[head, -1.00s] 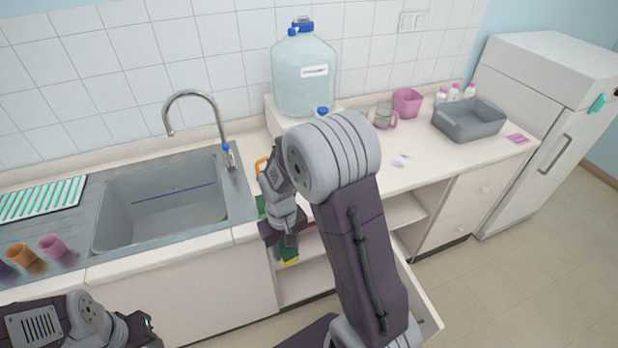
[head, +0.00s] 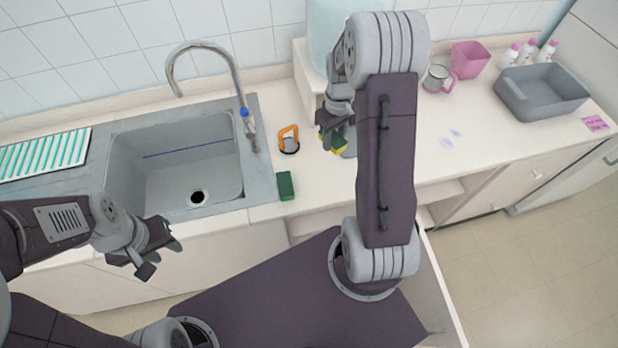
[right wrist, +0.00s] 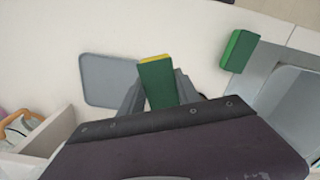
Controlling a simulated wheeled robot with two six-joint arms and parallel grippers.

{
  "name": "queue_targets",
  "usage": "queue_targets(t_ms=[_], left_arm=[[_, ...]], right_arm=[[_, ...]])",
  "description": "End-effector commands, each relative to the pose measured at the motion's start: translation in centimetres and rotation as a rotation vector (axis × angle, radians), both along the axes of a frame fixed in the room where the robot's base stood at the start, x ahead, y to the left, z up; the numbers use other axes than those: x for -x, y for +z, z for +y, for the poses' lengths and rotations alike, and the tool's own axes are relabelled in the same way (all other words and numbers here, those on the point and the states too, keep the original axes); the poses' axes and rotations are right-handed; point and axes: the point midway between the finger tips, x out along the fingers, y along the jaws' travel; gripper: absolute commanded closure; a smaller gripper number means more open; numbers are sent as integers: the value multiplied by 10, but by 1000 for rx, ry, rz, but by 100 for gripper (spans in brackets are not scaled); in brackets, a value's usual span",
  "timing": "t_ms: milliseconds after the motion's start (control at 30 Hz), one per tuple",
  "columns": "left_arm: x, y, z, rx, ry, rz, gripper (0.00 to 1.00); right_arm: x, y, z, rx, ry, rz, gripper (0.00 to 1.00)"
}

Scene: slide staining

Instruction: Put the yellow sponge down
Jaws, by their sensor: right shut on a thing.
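The yellow sponge (head: 338,146) has a green side and is held in my right gripper (head: 333,128), over the counter to the right of the sink. In the right wrist view the sponge (right wrist: 156,84) sits between the two fingers, green face toward the camera, with a thin yellow edge at its far end. I cannot tell whether it touches the surface below. A grey rounded flat piece (right wrist: 108,80) lies on the counter beside it, partly hidden by the gripper. My left gripper (head: 163,256) is open and empty in front of the sink.
A green block (head: 286,186) lies at the counter's front edge, with an orange-handled item (head: 289,140) behind it. The sink (head: 146,190) is to the left. A pink-handled mug (head: 438,78), pink container (head: 471,60) and grey tub (head: 541,92) stand at the right. The counter before them is mostly clear.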

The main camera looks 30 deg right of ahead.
Motion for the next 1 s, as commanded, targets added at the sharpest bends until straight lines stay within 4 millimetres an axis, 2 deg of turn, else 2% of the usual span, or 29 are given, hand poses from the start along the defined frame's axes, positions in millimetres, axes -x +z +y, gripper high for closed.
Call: queue_targets(t_ms=[200,300,400,600,800,1000], left_arm=[[0,12,0,0,0,0,64],[0,14,0,0,0,0,64],[0,16,0,0,0,0,64],[0,16,0,0,0,0,64],[0,21,0,0,0,0,64],[0,21,0,0,0,0,64]], right_arm=[[22,-34,59,-2,7,7,99],[29,-48,80,-1,5,6,99],[32,-56,92,-1,2,3,99],[34,-63,96,-1,-2,2,99],[35,-95,96,0,-2,5,99],[33,-100,96,0,-1,0,99]])
